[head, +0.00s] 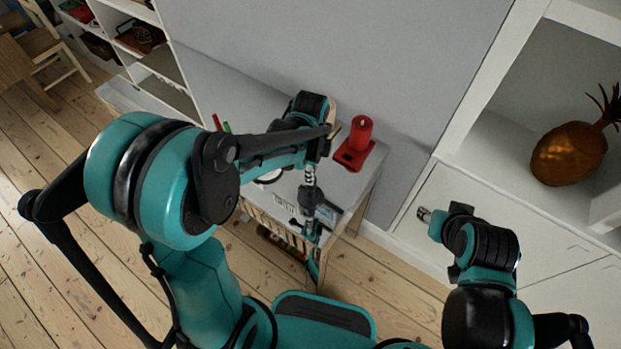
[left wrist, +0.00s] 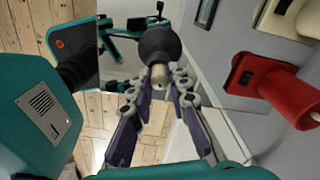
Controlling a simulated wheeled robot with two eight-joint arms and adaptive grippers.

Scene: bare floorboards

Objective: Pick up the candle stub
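A wall stands close behind the table. White shelving with a pineapple-shaped ornament (head: 568,152) is at the right. Bare floorboards (head: 375,285) lie in front.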

